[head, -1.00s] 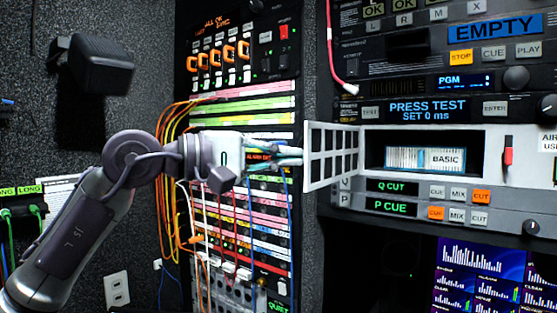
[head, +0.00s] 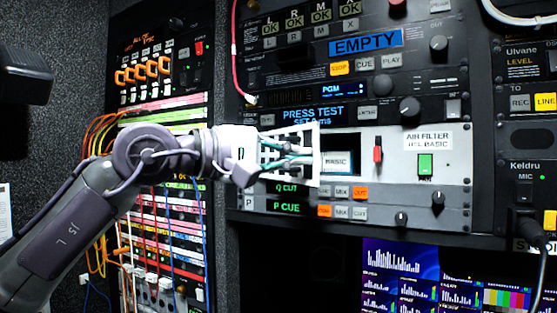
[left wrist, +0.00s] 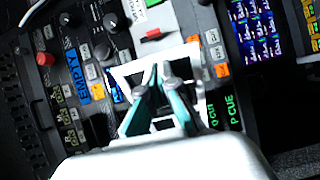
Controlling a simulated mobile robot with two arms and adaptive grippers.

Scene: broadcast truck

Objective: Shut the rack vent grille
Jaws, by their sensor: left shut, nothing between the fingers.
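The rack vent grille (head: 317,140) is a white gridded door, hinged at the left of a filter opening in a white rack panel. It stands part-way open, its free edge swung out towards me. It covers the left part of the opening; a filter cartridge marked BASIC (head: 338,163) shows to its right. My left gripper (head: 304,155) is shut and empty, its fingers over the outer face of the grille. I cannot tell whether they touch it. In the left wrist view the shut fingers (left wrist: 158,75) point at the white panel. My right gripper is not in view.
A red switch (head: 378,149) and a green switch (head: 425,164) sit right of the opening. Knobs and buttons lie above and below. A patch bay with hanging cables (head: 165,200) is behind my left arm. Monitors (head: 410,275) sit below right.

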